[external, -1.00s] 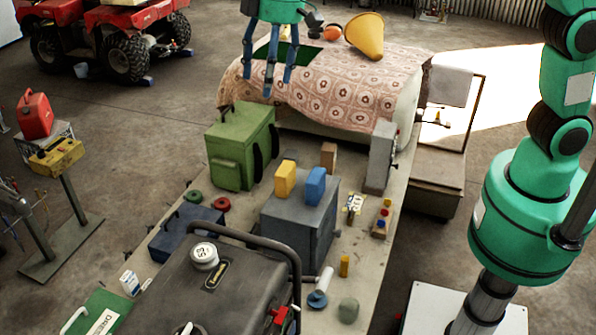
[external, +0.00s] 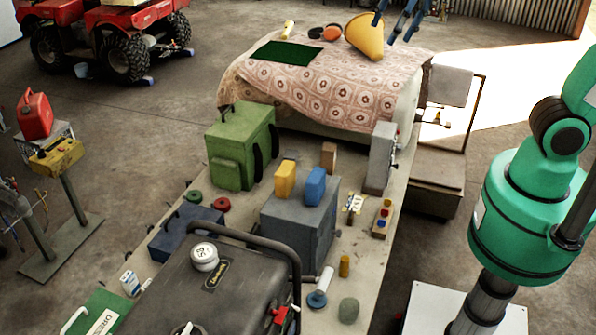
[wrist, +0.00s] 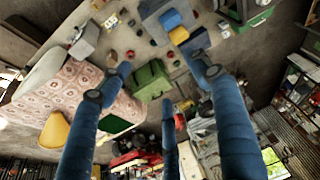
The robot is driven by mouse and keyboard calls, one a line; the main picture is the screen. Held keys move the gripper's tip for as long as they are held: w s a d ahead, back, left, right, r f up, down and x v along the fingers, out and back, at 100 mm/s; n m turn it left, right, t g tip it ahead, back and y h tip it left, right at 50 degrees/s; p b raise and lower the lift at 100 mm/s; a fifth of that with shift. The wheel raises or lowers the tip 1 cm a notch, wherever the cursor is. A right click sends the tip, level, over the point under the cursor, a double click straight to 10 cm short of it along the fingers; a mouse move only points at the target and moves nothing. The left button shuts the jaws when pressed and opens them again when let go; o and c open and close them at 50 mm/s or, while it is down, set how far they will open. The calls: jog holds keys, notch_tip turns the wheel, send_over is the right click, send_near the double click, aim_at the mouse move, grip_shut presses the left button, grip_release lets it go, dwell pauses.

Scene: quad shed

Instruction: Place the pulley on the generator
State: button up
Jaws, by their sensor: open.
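The generator (external: 235,275) is the dark machine with a white cap and a tubular frame in the near foreground of the external view. I cannot tell for sure which thing is the pulley. A blue disc with a white cylinder (external: 317,299) lies on the bench beside the generator. An orange disc (external: 333,32) and a dark disc (external: 315,33) lie on the patterned cloth. My gripper (external: 393,28) is open and empty, high at the top of the external view near the yellow cone. Its three blue fingers are spread in the wrist view (wrist: 162,76).
A yellow cone (external: 364,36) and a green mat (external: 285,54) are on the patterned cloth (external: 340,95). A green case (external: 240,150) and a grey box (external: 300,225) with yellow and blue blocks stand on the bench. Red and green rings lie near the blue toolbox (external: 184,232).

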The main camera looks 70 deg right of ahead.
jog(key=s+d+f+m, duration=0.1)
jog(key=s+d+f, duration=0.2)
jog(key=s, duration=0.5)
jog(key=s+d+f+m+t, duration=0.1)
jog(key=s+d+f, duration=0.2)
jog(key=s+d, duration=0.2)
jog(key=s, duration=0.2)
jog(key=shift+s+f+h, duration=0.4)
notch_tip(320, 180, down, 18)
jog(key=b, duration=1.8)
jog(key=shift+f, duration=0.2)
